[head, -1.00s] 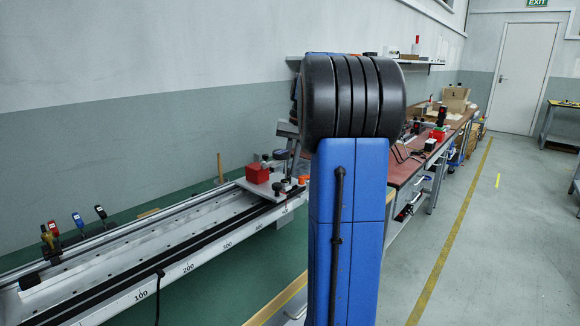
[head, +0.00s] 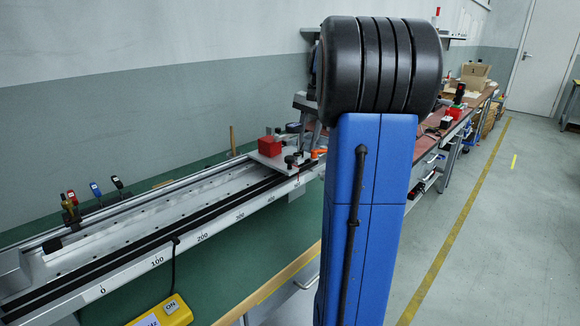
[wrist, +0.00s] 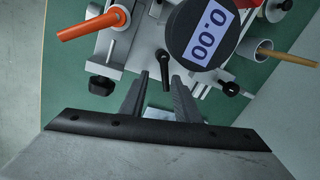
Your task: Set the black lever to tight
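In the wrist view a black lever (wrist: 163,68) hangs from a small pivot just left of the round dial with a 0.00 display (wrist: 207,27). Its handle points down in the picture. My gripper (wrist: 159,80) is open, with one dark finger on each side of the lever's lower end and a gap between them. I cannot tell whether either finger touches the lever. I cannot read a tight mark. In the head view the carriage (head: 270,160) with small levers sits on the long rail; my gripper is hidden there.
An orange lever (wrist: 92,24) is at upper left in the wrist view, with black knobs (wrist: 102,85) nearby. A wooden-handled rod (wrist: 285,55) sits in a holder at right. In the head view the rail (head: 120,262) runs left, and a yellow box (head: 165,312) is below it.

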